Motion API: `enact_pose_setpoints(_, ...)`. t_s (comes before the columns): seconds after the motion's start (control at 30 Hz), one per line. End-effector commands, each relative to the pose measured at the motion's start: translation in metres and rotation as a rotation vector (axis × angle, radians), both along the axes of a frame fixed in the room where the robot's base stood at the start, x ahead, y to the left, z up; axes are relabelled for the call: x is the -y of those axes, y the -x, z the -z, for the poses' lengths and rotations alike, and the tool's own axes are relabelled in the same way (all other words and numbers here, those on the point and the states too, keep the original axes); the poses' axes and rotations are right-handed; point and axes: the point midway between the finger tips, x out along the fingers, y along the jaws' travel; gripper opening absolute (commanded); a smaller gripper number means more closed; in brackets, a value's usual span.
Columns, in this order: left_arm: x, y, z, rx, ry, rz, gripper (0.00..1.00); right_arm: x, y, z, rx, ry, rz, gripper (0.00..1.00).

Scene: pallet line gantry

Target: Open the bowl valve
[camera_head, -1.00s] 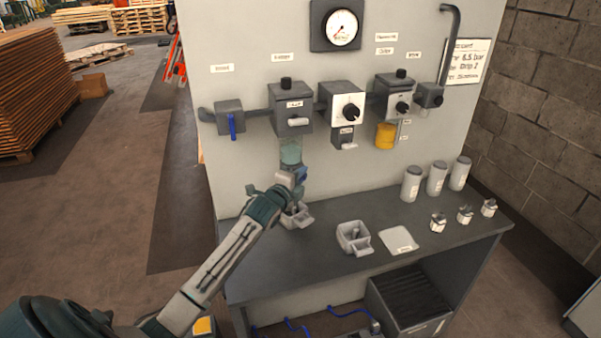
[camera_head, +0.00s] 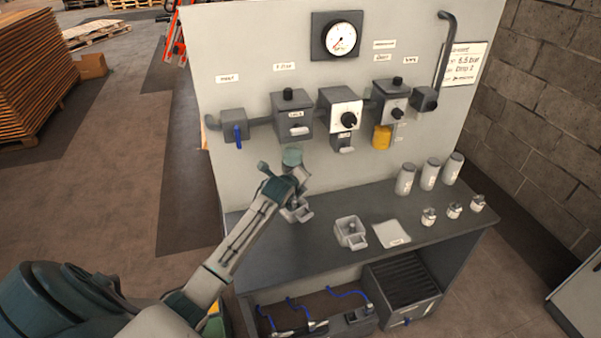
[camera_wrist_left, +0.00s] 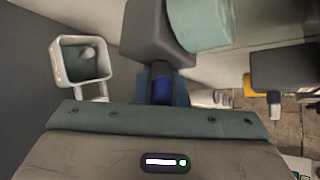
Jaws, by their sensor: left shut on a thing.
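The pale teal bowl (camera_head: 292,157) hangs below a grey box (camera_head: 291,118) on the wall panel. It shows close up in the left wrist view (camera_wrist_left: 203,22), beside a grey block (camera_wrist_left: 153,38). A blue valve handle (camera_wrist_left: 160,88) sits just below that block. My left gripper (camera_wrist_left: 160,97) is shut on the blue handle, with its fingers on both sides. In the head view my left gripper (camera_head: 297,183) is just under the bowl and hides the handle. My right gripper is in neither view.
Another blue handle (camera_head: 238,134) hangs at the panel's left.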

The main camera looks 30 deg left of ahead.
Motion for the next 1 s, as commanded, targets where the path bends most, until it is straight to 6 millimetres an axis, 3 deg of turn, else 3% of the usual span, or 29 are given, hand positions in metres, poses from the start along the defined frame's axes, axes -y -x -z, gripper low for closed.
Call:
enact_pose_setpoints(0.6,-0.0005,0.0005,0.0015,-0.034,-0.029,0.0,0.0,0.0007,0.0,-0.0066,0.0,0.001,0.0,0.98)
enact_pose_setpoints(0.63,-0.0005,0.0005,0.0015,-0.034,-0.029,0.0,0.18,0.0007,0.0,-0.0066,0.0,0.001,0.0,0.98)
enact_pose_setpoints(0.7,-0.0005,0.0004,0.0014,-0.034,-0.029,0.0,0.32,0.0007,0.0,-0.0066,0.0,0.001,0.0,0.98)
enact_pose_setpoints(1.0,-0.0004,0.0006,0.0006,-0.033,-0.029,-0.001,0.34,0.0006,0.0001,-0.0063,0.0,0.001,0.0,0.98)
